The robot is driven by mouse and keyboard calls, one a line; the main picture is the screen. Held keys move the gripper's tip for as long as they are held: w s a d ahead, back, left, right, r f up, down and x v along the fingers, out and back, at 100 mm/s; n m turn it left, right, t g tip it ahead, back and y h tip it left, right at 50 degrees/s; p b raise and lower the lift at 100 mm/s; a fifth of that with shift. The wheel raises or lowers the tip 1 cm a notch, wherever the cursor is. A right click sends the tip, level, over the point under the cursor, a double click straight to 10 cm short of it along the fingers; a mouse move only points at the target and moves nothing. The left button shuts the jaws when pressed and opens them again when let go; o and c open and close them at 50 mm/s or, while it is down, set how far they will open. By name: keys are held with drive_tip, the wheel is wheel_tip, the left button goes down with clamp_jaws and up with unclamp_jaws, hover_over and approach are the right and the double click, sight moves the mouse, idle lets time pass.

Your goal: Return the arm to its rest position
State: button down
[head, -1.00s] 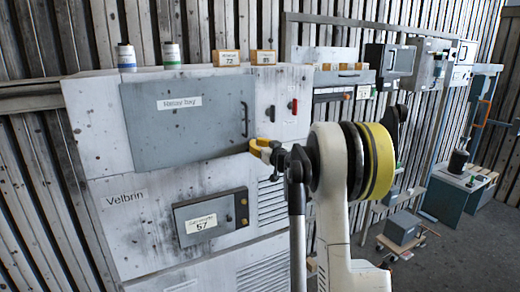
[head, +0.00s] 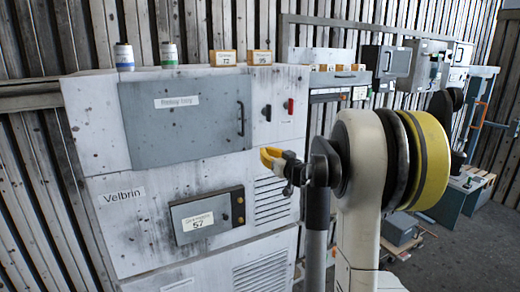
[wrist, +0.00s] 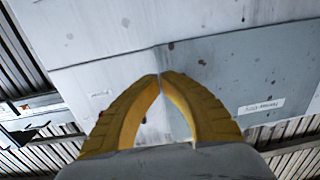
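My gripper (head: 270,157) has yellow fingers and is in front of the white cabinet (head: 130,235), below and right of the grey door's handle in the head view. It looks apart from the door. In the wrist view my gripper (wrist: 159,78) has its curved fingertips together, with nothing visible between them. My arm stands folded at the right of the head view, its white link and yellow-banded joint close to the camera. The cabinet face fills much of the wrist view.
The grey labelled door (head: 185,120) is closed. A small grey panel (head: 208,215) is below it. Two spools (head: 124,57) and two orange boxes (head: 223,57) are on the cabinet top. Other equipment (head: 415,70) lines the wall at right. Open floor (head: 460,245) shows at lower right.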

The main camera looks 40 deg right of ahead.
drive_tip(key=s+a+f+n+g+y+b, duration=0.1)
drive_tip(key=s+a+f+g+y+b, duration=0.25)
drive_tip(key=a, duration=0.75)
drive_tip(key=s+a+f+n+y+b, duration=0.1)
drive_tip(key=s+a+f+b, duration=0.4)
drive_tip(key=a, duration=0.6)
drive_tip(key=s+a+f+n+g+y+b, duration=0.1)
drive_tip(key=a+f+g+y+b, duration=0.1)
drive_tip(key=a+f, duration=0.65)
drive_tip(key=s+a+f+g+h+b, duration=0.1)
drive_tip(key=s+a+f+g+b, duration=0.1)
drive_tip(key=s+a+f+b, duration=0.2)
drive_tip(key=s+a+f+g+h+b, duration=0.2)
drive_tip(key=s+a+f, duration=0.4)
drive_tip(key=s+f, duration=0.5)
drive_tip(key=s+g+b, duration=0.1)
drive_tip(key=s+b, duration=0.1)
drive_tip(key=s, duration=0.2)
drive_tip(key=shift+s+a+m+b, duration=0.15)
drive_tip(key=shift+s+m+b, duration=0.05)
drive_tip(key=shift+m+b, duration=0.2)
